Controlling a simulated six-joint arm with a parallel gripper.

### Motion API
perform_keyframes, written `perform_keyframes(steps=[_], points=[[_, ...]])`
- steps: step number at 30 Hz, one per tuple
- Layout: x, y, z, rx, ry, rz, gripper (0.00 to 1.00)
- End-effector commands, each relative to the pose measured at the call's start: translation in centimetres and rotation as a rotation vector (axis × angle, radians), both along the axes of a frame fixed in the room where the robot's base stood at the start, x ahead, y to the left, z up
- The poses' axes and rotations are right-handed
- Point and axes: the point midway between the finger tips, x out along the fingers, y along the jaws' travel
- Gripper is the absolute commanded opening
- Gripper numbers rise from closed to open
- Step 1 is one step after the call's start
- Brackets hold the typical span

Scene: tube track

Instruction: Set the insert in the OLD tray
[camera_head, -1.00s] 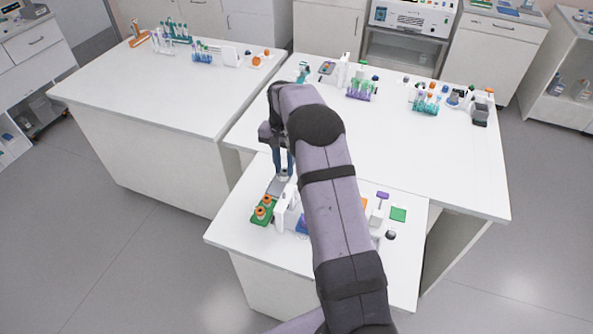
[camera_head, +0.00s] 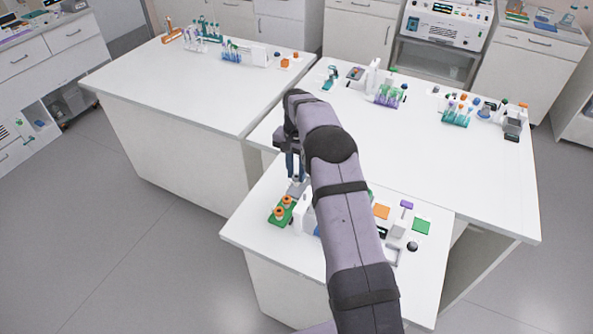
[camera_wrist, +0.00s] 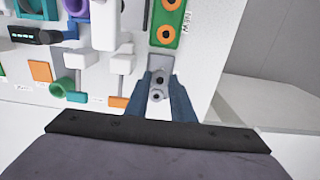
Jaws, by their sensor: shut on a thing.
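My gripper (camera_wrist: 157,97) is shut on a light grey insert (camera_wrist: 157,88) with two dark holes in the wrist view. In the head view my gripper (camera_head: 295,178) points down at the left part of the near table. The insert is held over or at a grey plate (camera_wrist: 162,62); I cannot tell whether they touch. Beyond the plate is a green tray (camera_wrist: 154,38) with two orange rings and a small label that seems to read NEW. The green tray also shows in the head view (camera_head: 275,219). I cannot make out an OLD label.
The table edge is close on the right. Tube racks (camera_head: 388,97) stand on the far tables.

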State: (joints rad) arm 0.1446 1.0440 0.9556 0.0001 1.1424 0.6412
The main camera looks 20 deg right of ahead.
Motion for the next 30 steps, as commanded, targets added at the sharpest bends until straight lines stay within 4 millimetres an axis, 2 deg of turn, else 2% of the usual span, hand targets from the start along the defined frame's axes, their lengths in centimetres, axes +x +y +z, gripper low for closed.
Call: perform_keyframes(steps=[1, 6, 12, 30], points=[[0.0, 0.0, -0.7, 0.001, 0.001, 0.0, 0.07], [0.0, 0.0, -2.0, 0.0, 0.0, 0.0, 0.07], [0.0, 0.0, -3.0, 0.0, 0.0, 0.0, 0.07], [0.0, 0.0, -3.1, 0.0, 0.0, 0.0, 0.07]])
